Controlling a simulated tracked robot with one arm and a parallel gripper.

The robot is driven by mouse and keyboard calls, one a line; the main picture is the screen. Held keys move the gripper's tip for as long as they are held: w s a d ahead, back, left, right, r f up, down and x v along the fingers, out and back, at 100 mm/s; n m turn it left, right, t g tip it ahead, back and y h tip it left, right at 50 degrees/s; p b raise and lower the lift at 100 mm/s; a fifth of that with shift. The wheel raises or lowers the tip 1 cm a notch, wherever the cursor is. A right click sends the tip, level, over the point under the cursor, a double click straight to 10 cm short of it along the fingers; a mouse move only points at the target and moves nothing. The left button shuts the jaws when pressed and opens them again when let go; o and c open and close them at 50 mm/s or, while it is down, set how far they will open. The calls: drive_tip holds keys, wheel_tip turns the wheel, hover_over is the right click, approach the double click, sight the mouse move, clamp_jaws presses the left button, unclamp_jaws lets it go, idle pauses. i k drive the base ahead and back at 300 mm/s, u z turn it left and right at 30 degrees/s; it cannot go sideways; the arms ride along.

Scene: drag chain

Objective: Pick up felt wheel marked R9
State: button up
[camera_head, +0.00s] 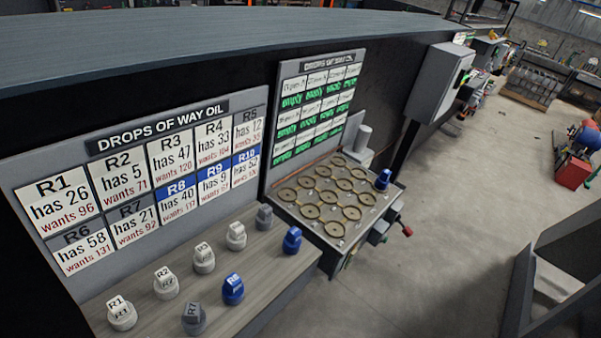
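Three blue felt wheels show. One (232,290) stands in the front row on the wooden shelf and its top mark looks like R8. Another (292,240) stands further along that row, with its mark too small to read. A gap lies between these two. A third blue wheel (383,179) stands apart, at the far right corner of the tray of brass rings; its mark cannot be read. I cannot tell which one is R9. The wall board (172,134) shows R9 on a blue label, with "has 9". My gripper is not in view.
White wheels R1 (121,313), R2, R3 and R4 and grey wheels (193,318) share the wooden shelf (140,290). The ring tray (330,243) sits beyond it under a second board (318,108). Open concrete floor (450,220) lies to the right.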

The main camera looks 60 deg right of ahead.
sight(382, 182)
drive_tip(key=z, duration=2.05)
drive_tip(key=i, duration=2)
drive_tip(key=u, duration=0.3)
